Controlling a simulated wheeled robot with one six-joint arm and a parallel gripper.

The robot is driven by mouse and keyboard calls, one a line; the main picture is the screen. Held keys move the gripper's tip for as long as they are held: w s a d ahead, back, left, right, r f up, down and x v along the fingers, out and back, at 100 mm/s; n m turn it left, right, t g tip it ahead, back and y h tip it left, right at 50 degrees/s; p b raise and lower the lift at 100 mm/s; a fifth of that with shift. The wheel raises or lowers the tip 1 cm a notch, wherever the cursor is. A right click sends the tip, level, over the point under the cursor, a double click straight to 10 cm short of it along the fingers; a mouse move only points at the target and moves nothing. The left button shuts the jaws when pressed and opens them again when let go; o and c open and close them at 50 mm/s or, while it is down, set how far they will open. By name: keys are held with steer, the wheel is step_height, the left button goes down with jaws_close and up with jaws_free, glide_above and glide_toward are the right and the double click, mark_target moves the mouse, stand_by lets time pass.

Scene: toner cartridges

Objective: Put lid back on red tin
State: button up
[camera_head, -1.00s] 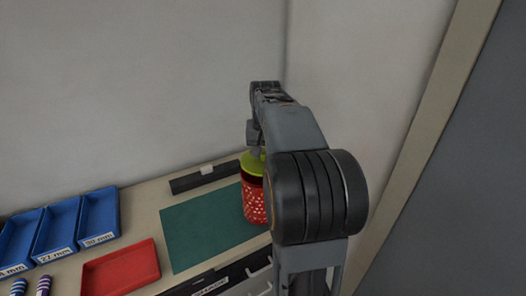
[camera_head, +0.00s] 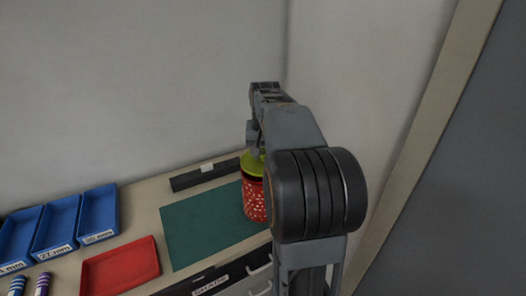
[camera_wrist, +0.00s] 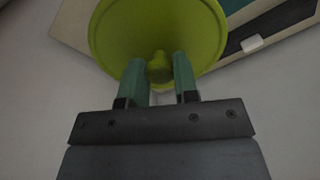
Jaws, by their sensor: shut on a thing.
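The red tin (camera_head: 255,201), with a pale pattern, stands upright at the right edge of the green mat, partly hidden by my arm. The yellow-green lid (camera_head: 250,167) is at the tin's top, with a dark band between its edge and the red side. I cannot tell whether the lid is seated or just above the tin. In the wrist view the round lid (camera_wrist: 115,35) shows its knob (camera_wrist: 159,66) between my green fingertips. My gripper (camera_wrist: 160,75) is shut on the knob. The lid hides the tin in that view.
The green mat (camera_head: 200,230) is otherwise clear. A red tray (camera_head: 120,267) and several blue bins (camera_head: 98,212) are to the left. A dark bar with a white block (camera_head: 206,168) lies behind the mat. Walls stand close behind and to the right.

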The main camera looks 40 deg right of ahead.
steer(key=shift+w+f+b, duration=0.25)
steer(key=shift+f+b, duration=0.15)
steer(key=shift+f, duration=0.9)
stand_by(2.1)
steer(key=o, duration=1.5)
steer(key=shift+o, duration=0.2)
steer(key=shift+r, duration=0.15)
steer(key=shift+r+p, duration=3.15)
steer(key=shift+r, duration=0.25)
jaws_close()
